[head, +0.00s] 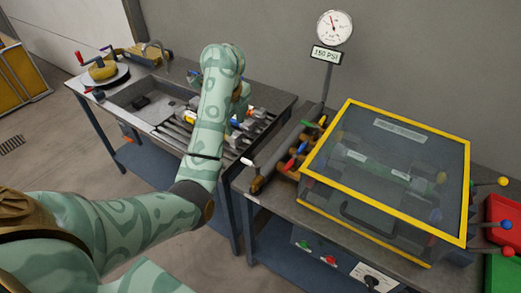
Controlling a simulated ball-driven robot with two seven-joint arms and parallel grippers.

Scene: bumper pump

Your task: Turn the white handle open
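A small white-tipped handle (247,161) sticks out to the left at the left edge of the right bench, near the lower end of a row of coloured handles. My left arm reaches in from the lower left, bends at the elbow and rises over the left bench. Its wrist turns down at the far end, and my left gripper (240,108) is mostly hidden behind the forearm, so its fingers cannot be made out. It appears apart from the white handle, farther back. My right gripper is not in view.
Red (290,164), blue (303,146) and green (308,122) handles sit close by. A yellow-framed clear cover (385,170) fills most of the right bench. A gauge (334,27) stands on a post behind. The left bench holds a sink (145,98). A gap separates the benches.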

